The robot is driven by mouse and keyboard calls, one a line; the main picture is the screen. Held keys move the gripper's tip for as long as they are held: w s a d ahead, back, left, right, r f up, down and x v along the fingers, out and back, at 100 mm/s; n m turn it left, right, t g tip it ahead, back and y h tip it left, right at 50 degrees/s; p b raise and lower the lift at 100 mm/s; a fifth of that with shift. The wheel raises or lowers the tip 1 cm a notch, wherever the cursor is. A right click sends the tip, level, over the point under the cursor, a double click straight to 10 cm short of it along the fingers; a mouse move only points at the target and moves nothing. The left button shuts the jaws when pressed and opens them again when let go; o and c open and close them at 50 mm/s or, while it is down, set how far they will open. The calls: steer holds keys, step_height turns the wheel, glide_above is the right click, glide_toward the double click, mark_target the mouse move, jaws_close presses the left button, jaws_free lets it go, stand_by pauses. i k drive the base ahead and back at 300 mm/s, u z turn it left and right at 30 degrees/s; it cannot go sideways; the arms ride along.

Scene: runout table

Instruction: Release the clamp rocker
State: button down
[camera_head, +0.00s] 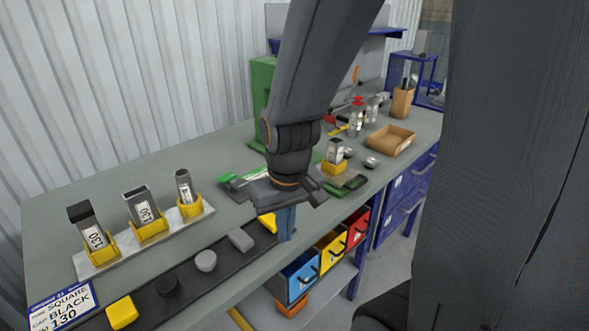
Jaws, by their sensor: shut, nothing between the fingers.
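My gripper (287,236) points down at the front edge of the table, right of a grey block on the dark strip. Its fingers are together and I see nothing between them. I cannot make out a clamp rocker for certain; my arm and wrist cover part of the green fixture behind. That fixture shows as a green end (240,182) left of my wrist and a green base (347,184) on its right. A yellow holder with a dark-topped metal tube (335,151) stands by the right part.
The dark strip (215,278) carries yellow, black and grey pieces. Several tubes stand in yellow holders on a pale plate (165,228). A label card (63,309) lies front left. Blue, yellow and red bins (298,278) sit below the edge. A cardboard tray (391,140) lies farther back.

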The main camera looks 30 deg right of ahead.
mark_target(242, 184)
steer(key=z, duration=1.3)
steer(key=k, duration=0.9)
steer(key=u, duration=1)
steer(key=i, duration=1)
steer(key=k, duration=0.5)
steer(key=z, duration=0.9)
steer(key=i, duration=0.75)
